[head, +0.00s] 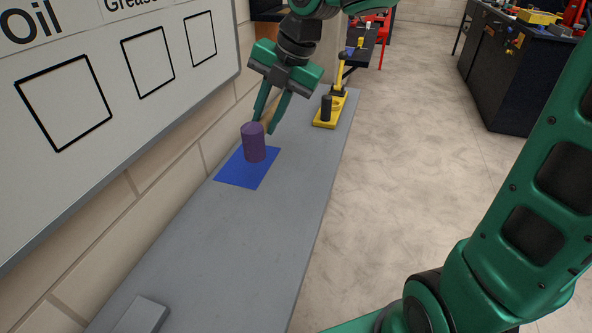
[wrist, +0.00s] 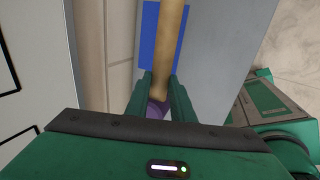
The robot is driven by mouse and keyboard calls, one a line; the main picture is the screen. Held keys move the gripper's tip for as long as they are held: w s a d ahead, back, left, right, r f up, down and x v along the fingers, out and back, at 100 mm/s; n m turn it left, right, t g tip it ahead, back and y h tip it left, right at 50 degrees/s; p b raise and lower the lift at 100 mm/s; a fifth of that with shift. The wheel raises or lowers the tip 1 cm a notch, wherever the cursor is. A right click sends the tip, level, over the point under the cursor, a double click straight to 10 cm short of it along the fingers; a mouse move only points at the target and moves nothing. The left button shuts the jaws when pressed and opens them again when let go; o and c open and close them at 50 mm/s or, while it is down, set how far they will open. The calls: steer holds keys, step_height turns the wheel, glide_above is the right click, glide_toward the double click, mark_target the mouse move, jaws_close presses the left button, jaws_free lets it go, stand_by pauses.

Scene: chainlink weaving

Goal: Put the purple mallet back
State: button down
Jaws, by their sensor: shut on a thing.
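The purple mallet has a purple cylinder-shaped head (head: 254,143) and a tan wooden handle (wrist: 172,45). In the head view its head shows over a blue square (head: 236,170) on the grey bench. I cannot tell whether it touches the square. My gripper (head: 267,121) reaches down from above and behind it, with its fingers at the mallet. In the wrist view the handle runs between the fingers and away toward the top, and part of the purple head (wrist: 157,108) shows low between them. The gripper is shut on the mallet.
A yellow stand with a black cylinder (head: 326,108) is at the bench's far end. A grey block (head: 141,315) lies at the near end. A whiteboard (head: 110,75) with outlined squares hangs along the left. The bench (head: 222,245) between is clear, with open floor at right.

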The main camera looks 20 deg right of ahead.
steer(key=shift+w+d+f, duration=0.6)
steer(key=shift+d+f, duration=1.15)
steer(key=shift+d, duration=0.1)
steer(key=shift+w+d+f, duration=0.65)
steer(key=shift+d+f, duration=1.1)
steer(key=shift+d, duration=0.05)
steer(key=shift+w+d+f, duration=0.6)
steer(key=shift+d+f, duration=1.15)
steer(key=shift+d, duration=0.1)
steer(key=c, duration=1.5)
jaws_free()
steer(key=shift+f, duration=0.1)
steer(key=shift+c, duration=0.2)
steer(key=shift+f, duration=0.1)
steer(key=v, duration=1)
steer(key=shift+d+r, duration=0.25)
steer(key=shift+d, duration=0.15)
